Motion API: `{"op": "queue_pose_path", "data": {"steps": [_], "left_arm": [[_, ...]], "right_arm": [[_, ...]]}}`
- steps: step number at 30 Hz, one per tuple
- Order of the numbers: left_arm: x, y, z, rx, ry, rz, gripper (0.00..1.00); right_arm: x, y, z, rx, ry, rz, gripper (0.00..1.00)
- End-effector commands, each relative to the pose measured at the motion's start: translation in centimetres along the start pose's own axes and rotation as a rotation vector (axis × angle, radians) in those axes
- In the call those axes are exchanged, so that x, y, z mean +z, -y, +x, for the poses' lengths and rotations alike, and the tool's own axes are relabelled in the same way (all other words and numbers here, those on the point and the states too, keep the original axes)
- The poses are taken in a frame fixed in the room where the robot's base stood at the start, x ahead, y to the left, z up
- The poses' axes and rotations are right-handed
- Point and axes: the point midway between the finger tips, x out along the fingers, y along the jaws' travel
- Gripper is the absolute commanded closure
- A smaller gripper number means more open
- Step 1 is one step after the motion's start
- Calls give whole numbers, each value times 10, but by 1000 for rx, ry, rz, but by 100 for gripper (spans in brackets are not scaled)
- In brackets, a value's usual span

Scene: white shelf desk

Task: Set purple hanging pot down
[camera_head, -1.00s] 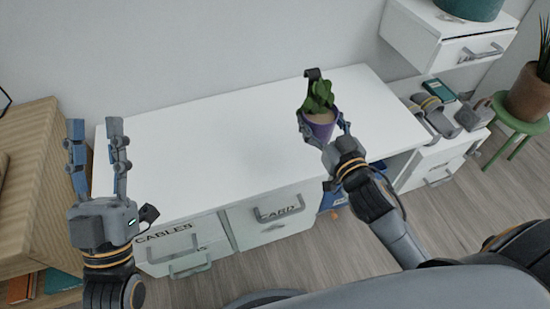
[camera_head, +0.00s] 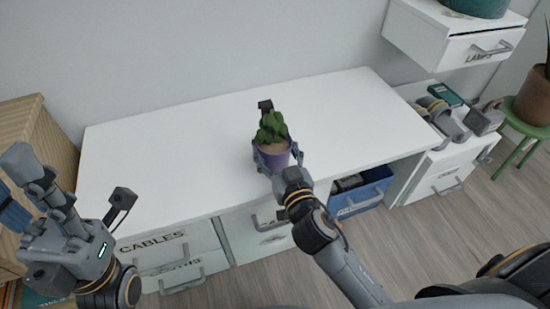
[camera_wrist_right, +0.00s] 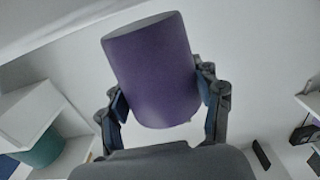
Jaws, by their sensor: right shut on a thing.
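The purple hanging pot (camera_head: 273,158) holds a green leafy plant and has a dark hook at its back. My right gripper (camera_head: 278,160) is shut on the pot, with a finger on each side of it. The pot is upright, over the middle of the white desk top (camera_head: 180,140); I cannot tell whether its base touches the surface. In the right wrist view the purple pot (camera_wrist_right: 155,70) fills the space between the fingers. My left gripper (camera_head: 20,185) is at the far left, with its fingers spread apart and nothing between them.
The desk top is clear around the pot. Drawers labelled CABLES (camera_head: 155,250) and a blue bin (camera_head: 362,192) are below its front edge. A wooden cabinet (camera_head: 35,135) stands at left. A white drawer unit (camera_head: 455,45) and a potted plant on a green stool (camera_head: 520,125) are at right.

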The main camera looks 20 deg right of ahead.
Motion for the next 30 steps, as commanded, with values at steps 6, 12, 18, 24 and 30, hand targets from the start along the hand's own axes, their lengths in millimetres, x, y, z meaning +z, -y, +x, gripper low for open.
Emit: {"op": "queue_pose_path", "data": {"steps": [6, 12, 18, 24, 30], "left_arm": [[2, 0, 4, 12, -27, 4, 60], [2, 0, 4, 11, -26, 3, 60], [2, -1, 5, 15, -32, 4, 60], [2, -1, 5, 14, -30, 4, 60], [2, -1, 6, 14, -32, 4, 60]], "right_arm": [[11, 0, 0, -1, -4, 0, 85], [11, 0, 0, -1, -4, 0, 85], [15, 0, 0, 0, 0, 0, 19], [15, 0, 0, 0, 0, 0, 13], [13, 0, 0, -1, 0, 0, 13]]}}
